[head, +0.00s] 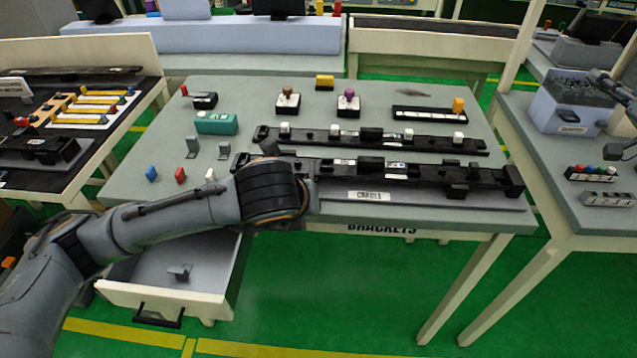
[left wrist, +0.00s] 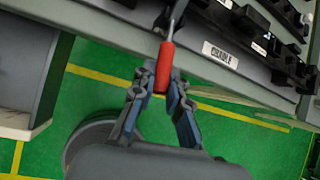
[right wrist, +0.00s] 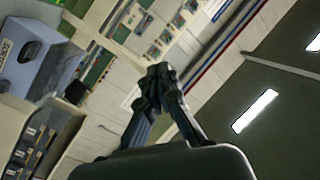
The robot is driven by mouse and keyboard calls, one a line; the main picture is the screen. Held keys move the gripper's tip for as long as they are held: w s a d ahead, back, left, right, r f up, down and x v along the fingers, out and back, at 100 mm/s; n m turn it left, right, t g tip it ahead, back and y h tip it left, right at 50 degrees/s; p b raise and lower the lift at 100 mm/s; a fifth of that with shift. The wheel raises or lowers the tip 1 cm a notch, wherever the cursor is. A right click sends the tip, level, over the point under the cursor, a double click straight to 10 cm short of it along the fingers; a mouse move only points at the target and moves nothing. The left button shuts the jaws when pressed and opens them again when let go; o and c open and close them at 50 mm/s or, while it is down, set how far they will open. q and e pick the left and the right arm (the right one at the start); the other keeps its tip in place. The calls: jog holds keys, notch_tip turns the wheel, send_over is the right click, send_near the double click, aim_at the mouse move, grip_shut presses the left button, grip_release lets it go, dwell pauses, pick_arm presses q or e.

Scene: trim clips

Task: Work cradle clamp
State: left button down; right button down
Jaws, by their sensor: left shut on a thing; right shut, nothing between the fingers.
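The cradle (head: 430,177) is a long black fixture along the table's front edge, with a white label (head: 370,196). It also shows at the upper right of the left wrist view, with its label (left wrist: 220,55). The clamp's red handle (left wrist: 165,62), on a thin metal rod, sits between the fingers of my left gripper (left wrist: 163,84), which is shut on it. In the head view my left wrist hides this handle and the gripper. My right gripper (right wrist: 158,72) is shut and empty, raised away from the cradle; part of it shows at the right edge of the head view.
A second black rail (head: 380,141) lies behind the cradle. Several small blocks, brackets and a teal box (head: 216,123) stand on the table's left half. An open drawer (head: 205,262) holding a bracket juts out below. A blue bin (head: 570,108) stands on the right table.

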jog(key=a+f+n+g+y, duration=0.3)
jog(key=a+f, duration=0.1)
jog(key=a, duration=0.6)
jog(key=a+f+n+g+y, duration=0.3)
jog(key=a+f+n+g, duration=0.1)
jog(key=a, duration=0.6)
jog(key=s+a+f+n+g+y, duration=0.1)
jog(key=s+a+n+g, duration=0.5)
jog(key=a, duration=0.6)
jog(key=s+a+f+n+g+y, duration=0.1)
jog(key=s+a+n+g, duration=0.5)
jog(key=a, duration=0.5)
pick_arm(q)
jog(key=shift+f, duration=0.1)
pick_arm(e)
jog(key=s+a+f, duration=0.1)
jog(key=a+f, duration=0.6)
jog(key=a, duration=0.1)
jog(key=shift+s+f, duration=0.3)
jog(key=shift+s, duration=0.05)
jog(key=shift+a, duration=0.1)
